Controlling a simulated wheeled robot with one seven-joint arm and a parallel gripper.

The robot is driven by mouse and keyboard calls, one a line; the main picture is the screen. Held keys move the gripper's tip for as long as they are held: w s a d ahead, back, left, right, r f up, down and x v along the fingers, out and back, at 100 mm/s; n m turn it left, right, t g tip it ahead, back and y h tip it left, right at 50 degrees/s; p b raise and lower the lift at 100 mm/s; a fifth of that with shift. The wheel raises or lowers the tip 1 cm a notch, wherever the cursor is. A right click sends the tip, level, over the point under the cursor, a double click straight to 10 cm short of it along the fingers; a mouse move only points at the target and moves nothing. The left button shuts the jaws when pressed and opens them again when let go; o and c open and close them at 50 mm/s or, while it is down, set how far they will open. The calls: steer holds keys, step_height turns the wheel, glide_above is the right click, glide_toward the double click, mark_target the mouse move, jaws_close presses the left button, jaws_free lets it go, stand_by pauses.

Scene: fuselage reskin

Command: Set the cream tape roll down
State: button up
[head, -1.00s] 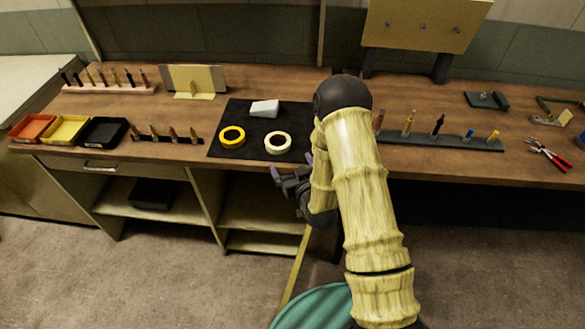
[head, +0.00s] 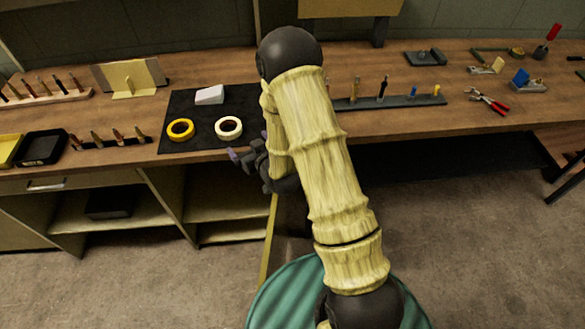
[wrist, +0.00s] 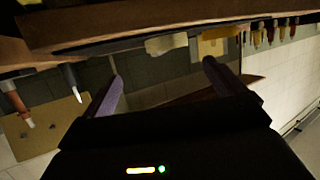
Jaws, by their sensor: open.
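The cream tape roll (head: 228,136) lies flat on the black mat (head: 178,102) on the workbench, near the mat's front right part. A yellow tape roll (head: 180,138) lies to its left, apart from it. My gripper (head: 240,158) is just in front of the bench edge, below and right of the cream roll, and not touching it. In the wrist view its two purple fingers (wrist: 160,84) are spread apart with nothing between them.
A white block (head: 210,95) sits behind the rolls on the mat. A dark tool rack (head: 400,101) stands to the right of my arm, with red pliers (head: 490,103) beyond. Trays (head: 42,147) and a bit holder (head: 110,142) are on the left. The bench (head: 350,127) front is clear.

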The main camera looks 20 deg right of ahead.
steer(key=s+d+r+m+g+h, duration=0.1)
steer(key=s+d+r+g, duration=0.1)
steer(key=s, duration=0.5)
steer(key=s+d+r+m+g+h, duration=0.1)
steer(key=s+d+r+g, duration=0.2)
steer(key=s+r+g, duration=0.2)
steer(key=s+d+r+m+g+h, duration=0.1)
steer(key=s+d+r+g, duration=0.2)
steer(key=s, duration=0.7)
steer(key=shift+s+r+g+h, duration=0.3)
steer(key=shift+r+g+h, duration=0.1)
steer(key=shift+r+g, duration=0.3)
steer(key=shift+o, duration=0.4)
